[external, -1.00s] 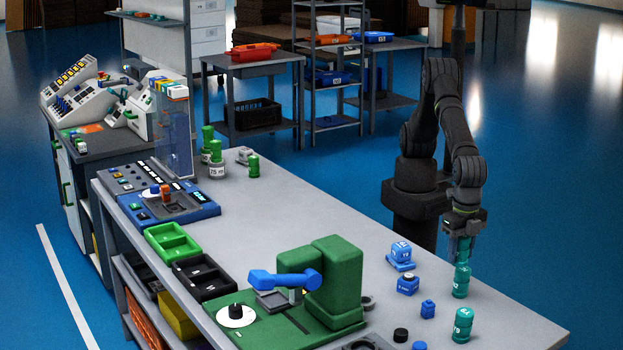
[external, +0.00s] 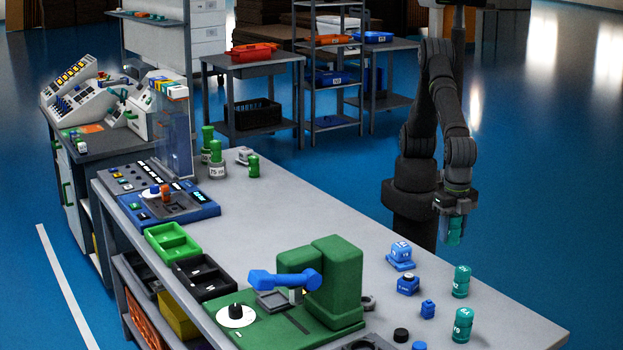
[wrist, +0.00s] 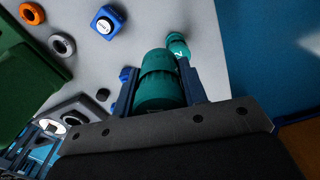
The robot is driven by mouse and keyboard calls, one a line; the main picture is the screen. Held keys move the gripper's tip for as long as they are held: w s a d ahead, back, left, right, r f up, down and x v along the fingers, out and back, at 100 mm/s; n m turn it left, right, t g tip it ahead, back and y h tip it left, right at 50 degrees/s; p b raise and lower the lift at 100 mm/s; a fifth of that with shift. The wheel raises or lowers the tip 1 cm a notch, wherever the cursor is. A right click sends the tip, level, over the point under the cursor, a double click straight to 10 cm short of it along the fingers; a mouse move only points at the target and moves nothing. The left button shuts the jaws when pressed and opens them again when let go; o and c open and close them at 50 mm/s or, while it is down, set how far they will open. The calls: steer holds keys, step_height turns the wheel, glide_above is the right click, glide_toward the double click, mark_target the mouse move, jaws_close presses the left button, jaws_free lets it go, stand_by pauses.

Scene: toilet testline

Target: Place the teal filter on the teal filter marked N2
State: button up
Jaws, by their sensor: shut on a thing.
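My gripper (external: 455,232) is shut on a teal filter (external: 455,231), held in the air past the far edge of the table in the external view. The held filter fills the jaws in the wrist view (wrist: 158,85). Two more teal filters stand upright at the table's right end. The farther teal filter (external: 461,281) carries a white mark that looks like N2. The nearer teal filter (external: 463,325) has a different white mark. One standing teal filter (wrist: 178,46) shows beyond the jaws in the wrist view; its mark is only partly readable. The held filter is apart from both.
Blue parts (external: 400,257) and a small blue block (external: 428,310) stand left of the filters. A green machine (external: 337,282) with a blue handle is farther left. Black caps (external: 401,335) lie near the front. The table (external: 520,325) is clear right of the filters.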

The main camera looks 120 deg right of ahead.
mark_target(463, 269)
steer(key=a+f, duration=0.1)
steer(key=s+a, duration=0.1)
steer(key=a+f, duration=0.1)
steer(key=shift+s+a+f, duration=0.3)
steer(key=shift+s+a, duration=0.1)
steer(key=shift+f, duration=2)
steer(key=shift+f, duration=0.1)
steer(key=o, duration=1)
step_height(463, 269, up, 12)
steer(key=shift+r, duration=0.15)
